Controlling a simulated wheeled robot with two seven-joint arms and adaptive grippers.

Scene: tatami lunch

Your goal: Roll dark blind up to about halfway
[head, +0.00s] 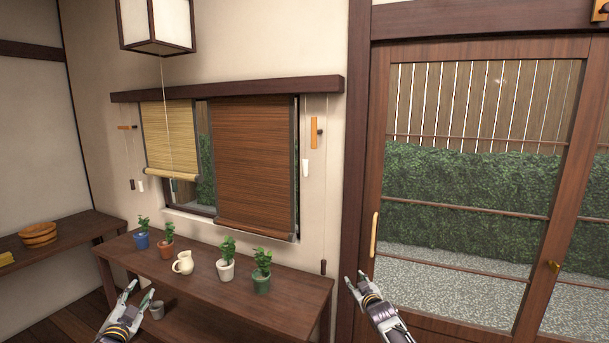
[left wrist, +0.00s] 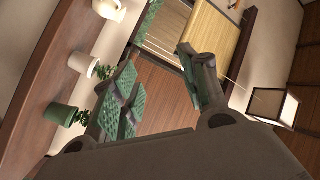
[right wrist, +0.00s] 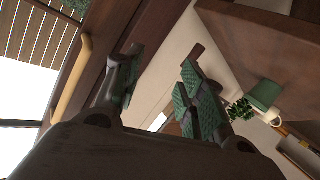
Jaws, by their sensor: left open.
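The dark brown blind (head: 255,160) hangs in the right part of the window in the head view, let down nearly to the sill. Thin cords hang to its right, one with a white pull (head: 305,168) and one with a dark pull (head: 323,267) low near the shelf's right end. A wooden cleat (head: 314,132) is on the wall there. My left gripper (head: 141,290) is open and empty in front of the shelf's left part. My right gripper (head: 355,279) is open and empty, right of the dark pull in the picture; their depth gap is unclear.
A pale blind (head: 170,138) hangs partly raised at left. Several potted plants and a cream jug (head: 183,262) stand on the shelf (head: 290,295) below the window. A paper lantern (head: 157,25) hangs above. A glazed sliding door (head: 460,190) is at right.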

